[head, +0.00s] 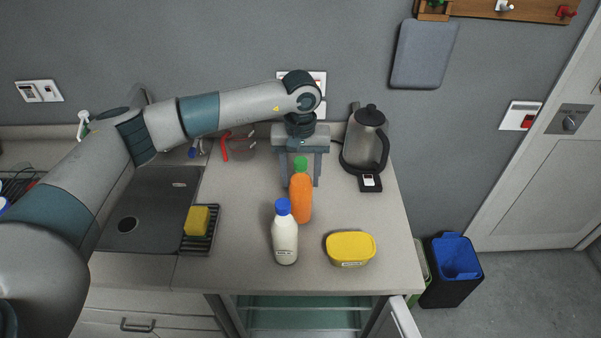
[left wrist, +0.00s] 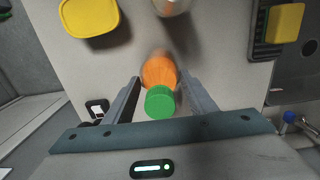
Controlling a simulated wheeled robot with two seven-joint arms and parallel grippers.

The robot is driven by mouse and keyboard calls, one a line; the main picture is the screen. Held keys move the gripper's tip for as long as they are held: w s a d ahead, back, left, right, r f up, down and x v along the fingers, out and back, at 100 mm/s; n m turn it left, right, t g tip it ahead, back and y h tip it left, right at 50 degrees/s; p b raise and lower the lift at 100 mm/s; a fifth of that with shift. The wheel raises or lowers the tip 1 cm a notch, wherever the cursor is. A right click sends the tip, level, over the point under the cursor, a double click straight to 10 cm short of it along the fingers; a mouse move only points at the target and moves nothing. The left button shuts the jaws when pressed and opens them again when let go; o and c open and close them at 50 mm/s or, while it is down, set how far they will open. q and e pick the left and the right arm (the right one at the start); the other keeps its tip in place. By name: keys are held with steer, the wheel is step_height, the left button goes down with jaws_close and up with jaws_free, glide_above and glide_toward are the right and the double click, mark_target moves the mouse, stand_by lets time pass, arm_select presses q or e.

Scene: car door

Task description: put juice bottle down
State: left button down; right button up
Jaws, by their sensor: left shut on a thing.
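The juice bottle (head: 301,204) is orange with a green cap and stands upright at the middle of the counter. It also shows in the left wrist view (left wrist: 158,72), with its cap toward the camera. My left gripper (head: 301,180) points down from above and is shut on the juice bottle, one finger on each side. Its fingers also show in the left wrist view (left wrist: 160,95). Whether the bottle's base touches the counter I cannot tell. My right gripper is not in view.
A white milk bottle (head: 285,240) with a blue cap stands just in front of the juice bottle. A yellow tub (head: 350,247) is front right, a kettle (head: 364,140) back right. The sink (head: 150,215) and a yellow sponge (head: 197,220) are left. Counter (head: 245,190) left of the bottle is clear.

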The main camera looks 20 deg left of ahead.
arm_select(q)
steer(key=shift+f, duration=0.35)
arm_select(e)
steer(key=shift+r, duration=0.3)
arm_select(q)
steer(key=shift+f, duration=0.2)
steer(key=c, duration=0.8)
jaws_free()
steer(key=shift+o, duration=0.2)
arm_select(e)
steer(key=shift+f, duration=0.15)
arm_select(q)
steer(key=shift+r, duration=0.25)
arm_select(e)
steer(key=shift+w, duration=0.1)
